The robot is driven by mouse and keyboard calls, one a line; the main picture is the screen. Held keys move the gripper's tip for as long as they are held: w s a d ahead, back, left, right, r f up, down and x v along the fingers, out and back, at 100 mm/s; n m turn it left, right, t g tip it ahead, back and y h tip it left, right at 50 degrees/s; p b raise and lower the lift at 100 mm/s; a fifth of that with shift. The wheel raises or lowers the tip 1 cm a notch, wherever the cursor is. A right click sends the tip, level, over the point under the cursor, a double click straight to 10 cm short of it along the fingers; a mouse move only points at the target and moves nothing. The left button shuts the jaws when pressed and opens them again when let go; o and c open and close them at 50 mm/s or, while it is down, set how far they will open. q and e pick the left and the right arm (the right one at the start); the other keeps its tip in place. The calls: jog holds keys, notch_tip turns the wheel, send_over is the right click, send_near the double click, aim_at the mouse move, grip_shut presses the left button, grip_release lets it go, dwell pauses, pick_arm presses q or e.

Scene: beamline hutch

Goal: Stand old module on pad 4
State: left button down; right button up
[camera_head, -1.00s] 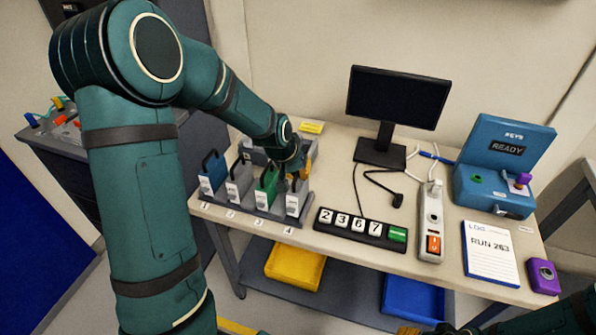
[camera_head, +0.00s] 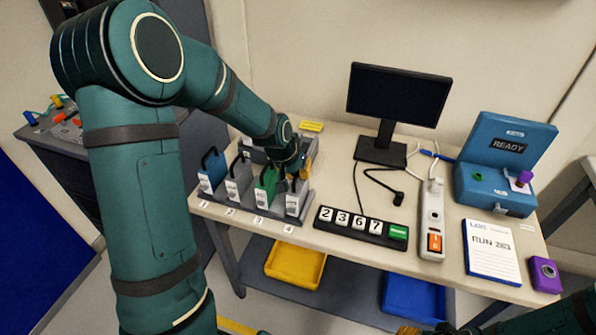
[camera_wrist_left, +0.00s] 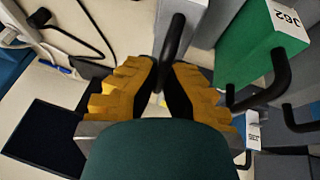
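A grey module (camera_head: 295,200) with a white label stands upright at pad 4 of the rack (camera_head: 248,213), above the number 4. My left gripper (camera_head: 297,172) is over it. In the left wrist view, the yellow fingers of my left gripper (camera_wrist_left: 165,68) have closed in on both sides of a dark handle (camera_wrist_left: 174,38), with little gap. The module's lower body is partly hidden there. A green module (camera_head: 266,186) stands beside it at 3, also in the wrist view (camera_wrist_left: 255,45). My right gripper (camera_head: 410,331) is barely visible at the bottom edge.
A light grey module (camera_head: 238,184) and a blue module (camera_head: 211,175) stand at 2 and 1. A monitor (camera_head: 398,95), number strip (camera_head: 362,228), power strip (camera_head: 432,215), blue key box (camera_head: 495,185) and logbook (camera_head: 490,252) occupy the table. Yellow and blue bins are below.

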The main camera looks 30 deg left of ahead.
pick_arm(q)
jog(key=c, duration=1.1)
grip_release()
jog(key=shift+o, duration=0.2)
jog(key=d+v, duration=0.1)
jog(key=v, duration=1.1)
jog(key=shift+a, duration=0.45)
